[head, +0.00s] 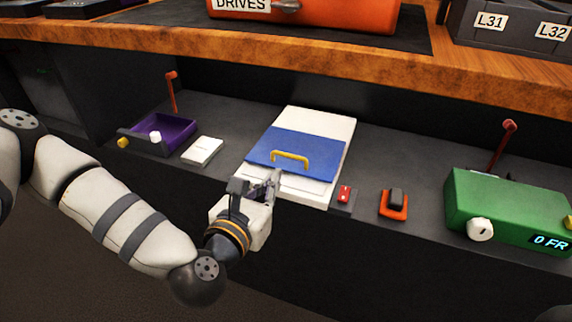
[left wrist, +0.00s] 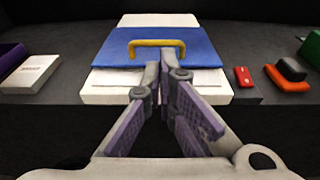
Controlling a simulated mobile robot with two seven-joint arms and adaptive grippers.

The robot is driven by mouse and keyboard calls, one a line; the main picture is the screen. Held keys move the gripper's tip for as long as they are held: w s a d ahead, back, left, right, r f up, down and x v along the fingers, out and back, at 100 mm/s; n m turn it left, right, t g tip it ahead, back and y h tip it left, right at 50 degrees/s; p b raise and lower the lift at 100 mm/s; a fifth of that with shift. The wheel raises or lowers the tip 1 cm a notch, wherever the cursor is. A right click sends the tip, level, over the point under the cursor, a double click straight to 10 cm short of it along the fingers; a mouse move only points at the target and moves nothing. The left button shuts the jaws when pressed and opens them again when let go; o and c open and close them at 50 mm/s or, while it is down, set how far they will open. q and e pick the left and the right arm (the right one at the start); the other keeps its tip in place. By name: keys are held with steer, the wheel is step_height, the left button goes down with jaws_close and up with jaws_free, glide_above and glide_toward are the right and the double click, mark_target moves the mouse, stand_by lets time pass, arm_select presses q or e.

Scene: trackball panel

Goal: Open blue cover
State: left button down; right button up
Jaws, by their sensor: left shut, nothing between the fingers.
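The blue cover (head: 317,147) lies flat across the middle of a white panel box (head: 320,122) on the dark shelf. A yellow handle (head: 290,156) stands up near its front edge. In the left wrist view the blue cover (left wrist: 112,48) and the yellow handle (left wrist: 157,44) are straight ahead. My left gripper (head: 272,184) is at the front edge of the white box, in front of and apart from the handle. Its fingertips (left wrist: 165,72) are together with nothing between them, and they overlap the view just below the handle. My right gripper is out of view.
A purple tray (head: 172,132) and a white block (head: 202,151) are left of the box. A red switch (head: 344,196), an orange-based rocker (head: 394,204) and a green box (head: 505,205) are to the right. A wooden shelf (head: 350,52) overhangs behind.

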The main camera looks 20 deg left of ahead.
mark_target(290, 157)
arm_select(q)
steer(key=w, duration=0.2)
steer(key=w+f, duration=0.1)
steer(key=w, duration=0.2)
steer(key=w+b, duration=0.1)
steer(key=w, duration=0.2)
steer(key=shift+w+d+f, duration=0.1)
steer(key=shift+f, duration=0.25)
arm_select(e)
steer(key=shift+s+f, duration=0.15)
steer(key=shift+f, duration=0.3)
